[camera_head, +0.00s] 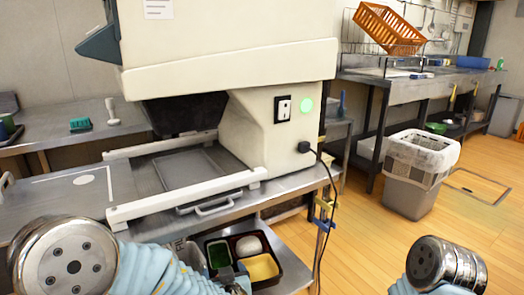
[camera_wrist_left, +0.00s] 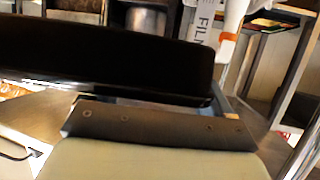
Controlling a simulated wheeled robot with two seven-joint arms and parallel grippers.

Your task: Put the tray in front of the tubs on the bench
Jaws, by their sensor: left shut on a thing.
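The tray (camera_head: 275,283) is dark with a reddish-brown inside and holds white, yellow and green contents in compartments. It is low in the head view, in front of the sealing machine's table. Its dark wall (camera_wrist_left: 110,55) fills much of the left wrist view. My left gripper (camera_wrist_left: 155,112) is shut on the tray's edge; its flat plate lies along the rim. In the head view my left arm hides most of that grip. My right gripper is outside the frame. A dark tub (camera_head: 7,126) is partly visible on the bench (camera_head: 60,145) at the far left.
The big cream machine (camera_head: 230,65) with its sliding drawer and handle (camera_head: 218,205) stands close ahead. A lower shelf (camera_head: 290,255) is beneath it. A black cable hangs at its right. A bin (camera_head: 415,180) stands on open floor to the right.

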